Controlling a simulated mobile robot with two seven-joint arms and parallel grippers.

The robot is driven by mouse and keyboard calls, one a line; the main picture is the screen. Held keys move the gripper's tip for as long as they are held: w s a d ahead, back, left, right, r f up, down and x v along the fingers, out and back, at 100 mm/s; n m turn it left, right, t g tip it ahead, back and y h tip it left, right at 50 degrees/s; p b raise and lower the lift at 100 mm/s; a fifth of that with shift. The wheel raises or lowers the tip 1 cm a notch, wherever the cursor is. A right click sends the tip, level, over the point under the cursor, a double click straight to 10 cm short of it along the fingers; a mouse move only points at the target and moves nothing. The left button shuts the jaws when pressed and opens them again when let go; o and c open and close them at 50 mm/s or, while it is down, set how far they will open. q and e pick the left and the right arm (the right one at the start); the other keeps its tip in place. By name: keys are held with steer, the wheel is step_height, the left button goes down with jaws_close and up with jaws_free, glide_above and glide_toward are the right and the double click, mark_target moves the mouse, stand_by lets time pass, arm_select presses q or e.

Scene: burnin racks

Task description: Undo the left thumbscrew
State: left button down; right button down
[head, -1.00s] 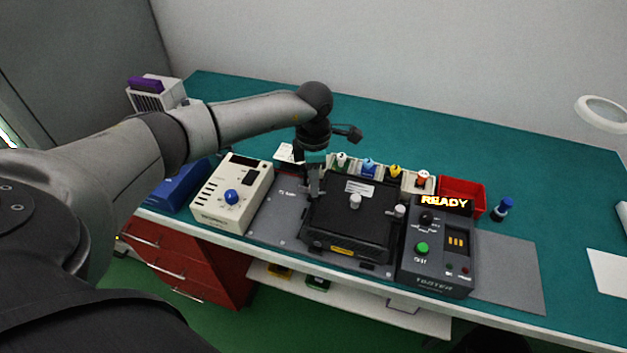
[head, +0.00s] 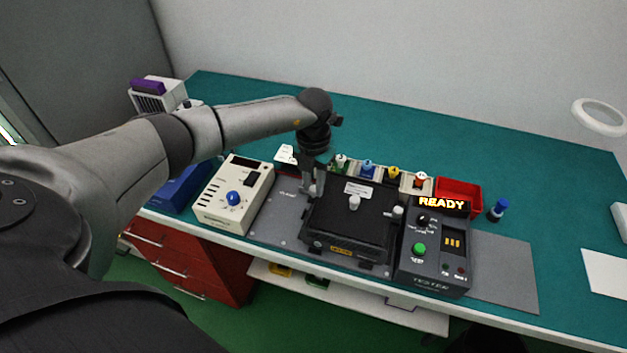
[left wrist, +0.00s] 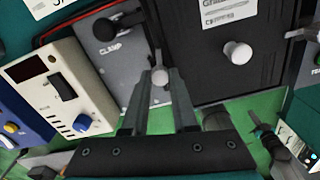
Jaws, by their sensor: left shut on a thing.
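The left thumbscrew (left wrist: 160,76) shows as a pale round knob in the left wrist view, at the left edge of the black fixture (head: 325,232). My left gripper (left wrist: 160,80) is shut on it, with one finger on each side of the knob. In the head view my left gripper (head: 312,188) reaches down at the fixture's left side, and its fingers mostly hide this knob. The right thumbscrew (head: 398,211) is a pale knob at the fixture's right edge. Another white knob (head: 354,203) stands on the fixture's lid. I do not see my right gripper.
A cream box with a blue knob (head: 213,213) stands left of the fixture. The tester (head: 410,262) on the right reads READY. Behind are small coloured items and a red bin (head: 459,184). The teal bench (head: 500,160) is clear at the back right.

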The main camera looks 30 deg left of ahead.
mark_target(314, 188)
arm_select(q)
steer(key=shift+r+n+p, duration=0.1)
steer(key=shift+n+p, duration=0.2)
steer(key=shift+n, duration=0.9)
steer(key=c, duration=0.7)
jaws_free()
step_height(314, 188, up, 15)
steer(key=shift+r, duration=0.1)
